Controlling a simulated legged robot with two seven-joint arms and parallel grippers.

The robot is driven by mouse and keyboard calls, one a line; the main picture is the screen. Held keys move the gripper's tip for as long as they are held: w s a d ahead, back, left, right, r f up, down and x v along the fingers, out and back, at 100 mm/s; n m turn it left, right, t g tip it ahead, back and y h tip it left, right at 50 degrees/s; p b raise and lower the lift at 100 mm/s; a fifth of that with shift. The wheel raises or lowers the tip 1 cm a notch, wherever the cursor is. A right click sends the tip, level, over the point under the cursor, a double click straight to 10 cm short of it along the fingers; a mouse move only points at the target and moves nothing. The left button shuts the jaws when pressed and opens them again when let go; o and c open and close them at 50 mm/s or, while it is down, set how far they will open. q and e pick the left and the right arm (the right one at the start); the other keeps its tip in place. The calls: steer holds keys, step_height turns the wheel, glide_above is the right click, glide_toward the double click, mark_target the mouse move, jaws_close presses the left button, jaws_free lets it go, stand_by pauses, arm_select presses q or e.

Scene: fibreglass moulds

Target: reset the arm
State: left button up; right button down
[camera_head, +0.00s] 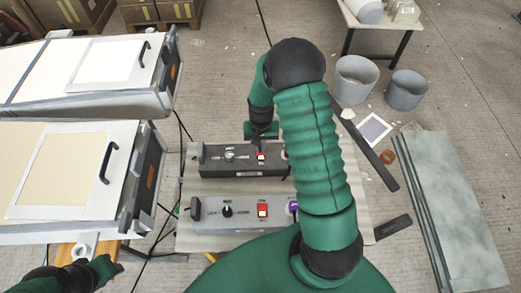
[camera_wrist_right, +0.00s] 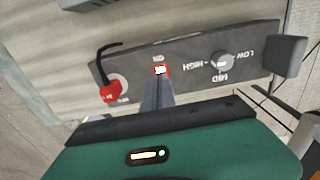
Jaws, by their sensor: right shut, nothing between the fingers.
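My right arm reaches across the middle of the head view. Its gripper (camera_head: 262,141) is over the far dark control box (camera_head: 215,168). In the right wrist view the gripper (camera_wrist_right: 158,82) is shut and empty, its fingertips at the red-framed rocker switch (camera_wrist_right: 161,70). I cannot tell whether they touch it. A knob (camera_wrist_right: 222,62) marked LOW, MID and HIGH is on the same box, with a red plug-like part (camera_wrist_right: 110,90) on the other side. My left gripper (camera_head: 105,268) is at the lower left; its fingers are unclear.
A nearer grey box (camera_head: 240,224) has its own knob and red switch. Mould units (camera_head: 125,190) with handles stand at the left. Two grey buckets (camera_head: 356,78), a white table (camera_head: 385,20) and green-grey sheets (camera_head: 455,215) are at the right. Bare floor (camera_head: 220,80) lies beyond the boxes.

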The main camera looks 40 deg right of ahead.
steer(key=shift+r+p, duration=0.45)
steer(key=shift+r, duration=0.4)
steer(key=s+a+r+n+t, duration=0.1)
steer(key=s+a+r+n, duration=0.3)
steer(key=a+r, duration=0.2)
steer(key=s+a+r+n+t, duration=0.1)
steer(key=s+a+r+n, duration=0.3)
steer(key=a+r, duration=0.3)
steer(key=a, duration=0.4)
steer(key=shift+s+a+t, duration=0.2)
steer(key=shift+a+t, duration=0.05)
steer(key=shift+t, duration=0.05)
steer(key=shift+d, duration=0.3)
